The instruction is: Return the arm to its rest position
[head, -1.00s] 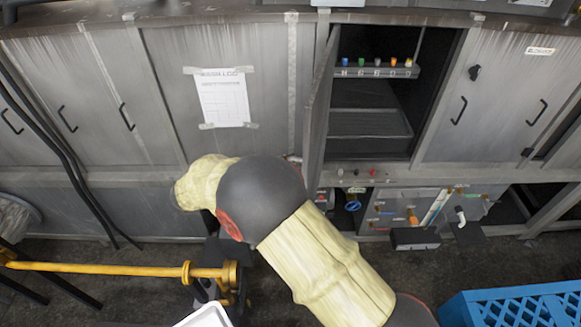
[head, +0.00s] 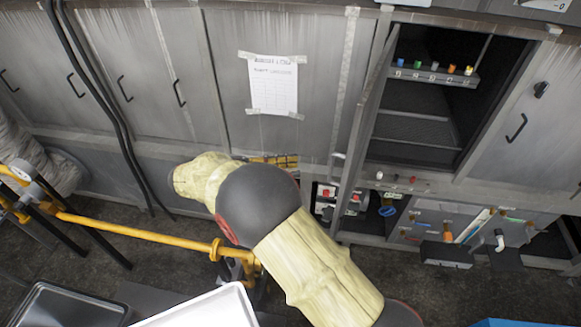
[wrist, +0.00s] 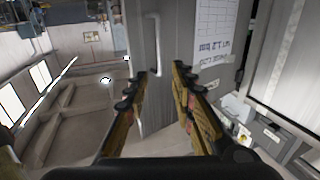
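My arm crosses the middle of the head view, bent at a dark round joint with pale covered links. My gripper (wrist: 160,82) shows in the wrist view with its two yellow-and-black fingers spread apart and nothing between them. In the head view only a small yellow piece of it (head: 275,160) shows past the arm, in front of the grey cabinets; the rest is hidden behind the arm. A grey door with a handle (wrist: 155,45) stands beyond the fingertips in the wrist view.
An open cabinet door (head: 368,105) juts out beside shelves with coloured knobs. A yellow rail (head: 140,233) runs across the left. A white tray (head: 215,303) and a dark metal tray (head: 70,302) lie at the bottom. A blue crate (head: 505,323) barely shows at bottom right.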

